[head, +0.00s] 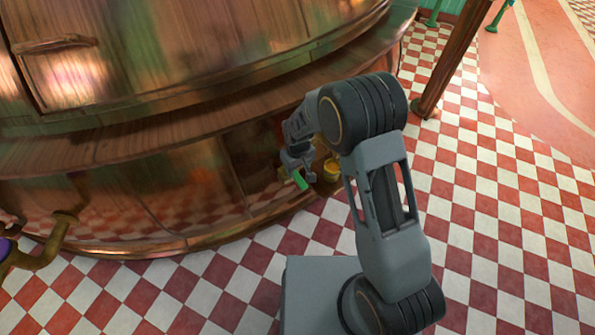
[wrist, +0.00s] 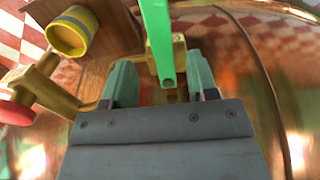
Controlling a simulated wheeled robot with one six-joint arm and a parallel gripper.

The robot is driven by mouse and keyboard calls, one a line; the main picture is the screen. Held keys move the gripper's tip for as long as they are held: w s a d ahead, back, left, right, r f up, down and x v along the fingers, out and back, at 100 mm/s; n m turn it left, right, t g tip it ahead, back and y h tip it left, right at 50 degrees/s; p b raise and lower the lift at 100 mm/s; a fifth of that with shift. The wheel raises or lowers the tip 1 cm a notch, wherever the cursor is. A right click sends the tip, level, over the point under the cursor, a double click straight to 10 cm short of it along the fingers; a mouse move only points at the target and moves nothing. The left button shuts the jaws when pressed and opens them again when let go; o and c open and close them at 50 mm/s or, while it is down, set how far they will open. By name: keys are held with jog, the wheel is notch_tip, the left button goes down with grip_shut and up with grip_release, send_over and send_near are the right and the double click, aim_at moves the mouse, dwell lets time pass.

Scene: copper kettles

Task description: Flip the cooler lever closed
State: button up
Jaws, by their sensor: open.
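The lever is a bright green bar (wrist: 157,42). In the wrist view it runs from the top edge down to a pivot on a brass-yellow fitting (wrist: 180,52). My gripper (wrist: 161,75) is open, with one teal finger on each side of the lever's pivot end. Gaps show between the lever and both fingers, and I see no clear contact. In the head view my gripper (head: 297,166) is low at the copper kettle's base, and a green piece (head: 301,181) shows just below it. The lower part of the fitting is hidden behind my gripper's body.
A yellow cylinder with a grey band (wrist: 72,32) and a red knob (wrist: 15,109) on a brass pipe are left of my gripper in the wrist view. A wooden post (head: 455,60) stands right; checkered floor is clear in front.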

aim_at(298, 176)
notch_tip(298, 176, up, 10)
jog(key=p, duration=0.2)
jog(key=shift+f, duration=0.1)
dwell(0.4)
